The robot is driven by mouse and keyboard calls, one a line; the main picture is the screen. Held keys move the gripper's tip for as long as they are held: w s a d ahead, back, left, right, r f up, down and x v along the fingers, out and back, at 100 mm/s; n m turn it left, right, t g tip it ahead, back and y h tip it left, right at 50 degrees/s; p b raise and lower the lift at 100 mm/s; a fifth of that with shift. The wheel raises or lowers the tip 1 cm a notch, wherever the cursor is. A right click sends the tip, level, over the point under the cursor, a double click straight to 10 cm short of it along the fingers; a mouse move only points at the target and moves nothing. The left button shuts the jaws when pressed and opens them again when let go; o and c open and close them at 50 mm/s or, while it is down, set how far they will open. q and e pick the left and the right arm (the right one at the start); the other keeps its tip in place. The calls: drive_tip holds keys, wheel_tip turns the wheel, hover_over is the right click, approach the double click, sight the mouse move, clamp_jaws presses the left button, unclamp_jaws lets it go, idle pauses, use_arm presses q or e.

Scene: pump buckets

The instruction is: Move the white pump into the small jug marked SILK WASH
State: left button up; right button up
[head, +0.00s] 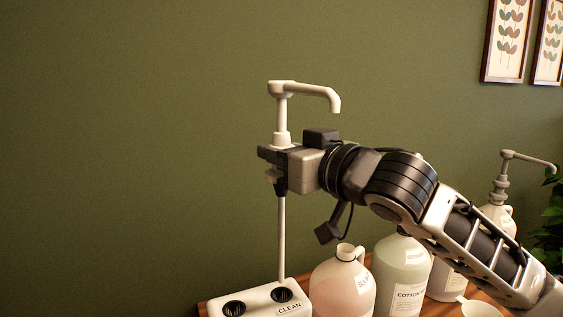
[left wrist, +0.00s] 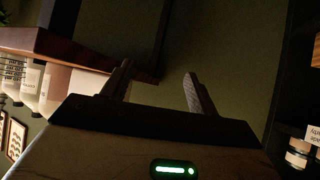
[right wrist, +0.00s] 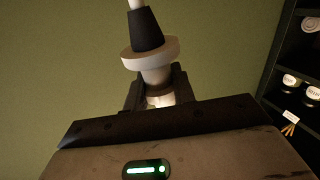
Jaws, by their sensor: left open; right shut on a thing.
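The white pump (head: 308,89) is upright in the head view, with its spout pointing right and its long tube (head: 281,235) hanging down. My right gripper (head: 272,165) is shut on it below the head; the pump also shows between the fingers in the right wrist view (right wrist: 150,54). The tube's lower end is at the white CLEAN holder (head: 262,305), by its right-hand hole; I cannot tell if it is inside. The small pinkish jug (head: 342,289), with a partly visible label starting "SIL", stands right of the holder, its mouth open. My left gripper (left wrist: 156,88) is open and empty, outside the head view.
A greenish COTTON jug (head: 402,275) stands right of the small jug. A further jug holds a greyish pump (head: 501,180) at the right, partly behind my arm. A small white vessel (head: 481,308) is at the front right. The wall side at left is clear.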

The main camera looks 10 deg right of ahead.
use_arm(q)
wheel_tip(320, 180, down, 8)
drive_tip(key=d+t+b, duration=0.1)
drive_tip(key=b, duration=1.3)
drive_tip(key=shift+w+d+f+n+h, duration=0.2)
drive_tip(key=shift+w+n+h, duration=0.1)
drive_tip(key=shift+n+h, duration=0.1)
use_arm(e)
drive_tip(key=s+d, duration=0.2)
drive_tip(key=s, duration=1)
drive_tip(key=s+d+r, duration=0.1)
drive_tip(key=s+d, duration=0.1)
drive_tip(key=s, duration=1)
drive_tip(key=shift+s+d, duration=0.25)
drive_tip(key=shift+d, duration=0.15)
